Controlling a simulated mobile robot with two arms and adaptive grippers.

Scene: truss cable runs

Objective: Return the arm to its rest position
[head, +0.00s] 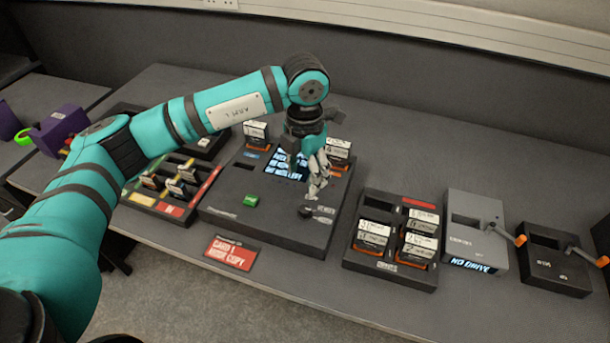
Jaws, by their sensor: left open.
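My left arm, teal with black bands, reaches in from the left and over the table. Its gripper (313,183) points down over the right part of a dark grey console (222,208) and is open, with nothing seen between its fingers. The fingertips are close to a small dark knob (306,212) on the console; I cannot tell whether they touch it. The gripper and wrist hide part of the console's lit blue screen (280,166). My right gripper is not in view.
A card tray (392,270), a grey drive box (480,215) and a black box (550,272) stand to the right. A tray of small cards (160,210) lies left. A red-labelled sign (232,252) lies at the front edge. The table behind the boxes is clear.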

